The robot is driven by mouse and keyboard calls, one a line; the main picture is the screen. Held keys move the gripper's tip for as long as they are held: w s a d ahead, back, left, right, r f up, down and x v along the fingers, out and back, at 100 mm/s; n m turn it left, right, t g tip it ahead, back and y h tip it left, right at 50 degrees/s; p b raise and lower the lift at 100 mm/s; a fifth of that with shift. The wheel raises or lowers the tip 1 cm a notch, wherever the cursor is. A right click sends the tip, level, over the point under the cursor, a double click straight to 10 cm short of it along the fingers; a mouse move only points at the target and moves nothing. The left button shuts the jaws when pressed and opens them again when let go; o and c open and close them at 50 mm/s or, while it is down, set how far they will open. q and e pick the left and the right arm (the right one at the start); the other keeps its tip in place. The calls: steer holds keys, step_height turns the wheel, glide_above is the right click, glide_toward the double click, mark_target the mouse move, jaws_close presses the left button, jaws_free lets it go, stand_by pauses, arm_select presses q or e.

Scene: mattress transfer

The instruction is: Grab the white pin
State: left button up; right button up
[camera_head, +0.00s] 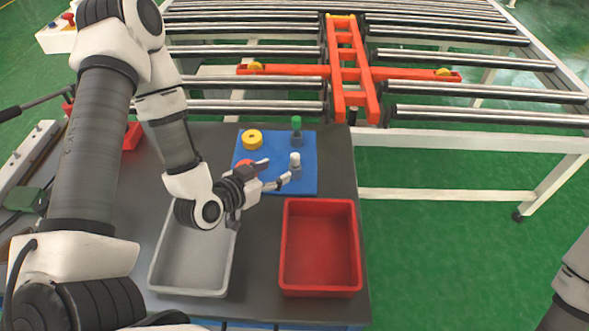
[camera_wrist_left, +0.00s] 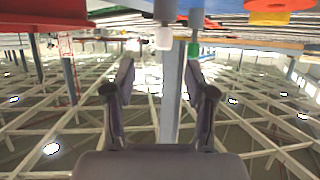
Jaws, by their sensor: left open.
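The white pin (camera_head: 295,159) stands upright in a grey-blue base on the blue mat (camera_head: 306,183). My left gripper (camera_head: 276,173) is open and empty, just left of the white pin, its fingers pointing toward it. In the left wrist view, which appears upside down, the white pin (camera_wrist_left: 164,39) shows ahead of the gap between the open fingers (camera_wrist_left: 160,70). The pin is not between the fingertips. A green pin (camera_head: 296,125) stands behind it on the mat and also shows in the left wrist view (camera_wrist_left: 193,49). My right gripper is out of view.
A yellow ring (camera_head: 252,134) lies on the mat, with a red piece (camera_head: 243,164) partly hidden by my left gripper. A grey tray (camera_head: 188,292) and a red tray (camera_head: 320,292) stand nearer on the dark table (camera_head: 340,165). A roller conveyor (camera_head: 440,116) lies beyond.

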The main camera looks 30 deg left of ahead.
mark_target(292, 161)
arm_select(q)
steer(key=b+x, duration=0.1)
steer(key=x, duration=0.2)
steer(key=shift+w+d+f, duration=0.15)
steer(key=shift+d, duration=0.05)
steer(key=x, duration=0.2)
steer(key=p+x, duration=0.1)
steer(key=x, duration=0.1)
steer(key=a+x, duration=0.1)
steer(key=x, duration=0.1)
steer(key=shift+w+d+f+p, duration=0.1)
steer(key=shift+w+f+p, duration=0.05)
steer(key=shift+w+p, duration=0.25)
steer(key=shift+w+f, duration=0.1)
jaws_close()
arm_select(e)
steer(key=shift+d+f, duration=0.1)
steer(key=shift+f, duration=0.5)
